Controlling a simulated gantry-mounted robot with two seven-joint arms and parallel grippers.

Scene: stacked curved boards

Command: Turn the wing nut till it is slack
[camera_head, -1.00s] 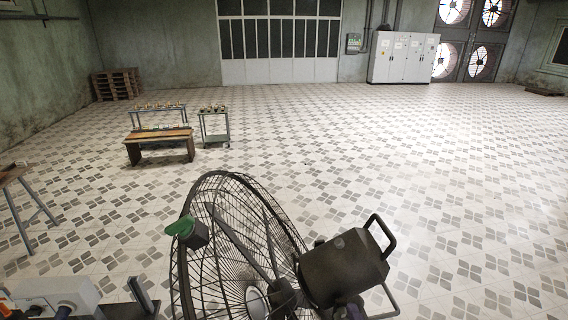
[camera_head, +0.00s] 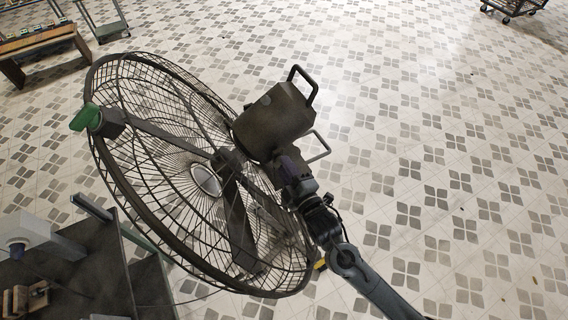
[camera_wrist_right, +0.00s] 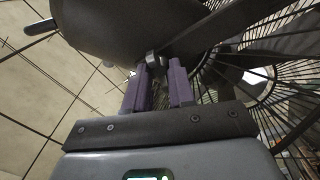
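A large dark caged fan (camera_head: 205,180) stands tilted in the middle of the head view, with its dark motor housing (camera_head: 272,122) at the upper right. My right gripper (camera_head: 287,168) is at the bracket below the housing, its arm coming from the lower right. In the right wrist view its two purple fingers (camera_wrist_right: 159,70) stand a little apart. A small dark grey piece, apparently the wing nut (camera_wrist_right: 154,61), shows between their tips. Whether the fingers press on it cannot be told. The nut is too small to make out in the head view. My left gripper is out of view.
A green piece (camera_head: 85,117) sits on the fan's left rim. A dark worktable with a grey device (camera_head: 40,240) is at the lower left. A wooden bench (camera_head: 45,42) and a trolley stand at the upper left.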

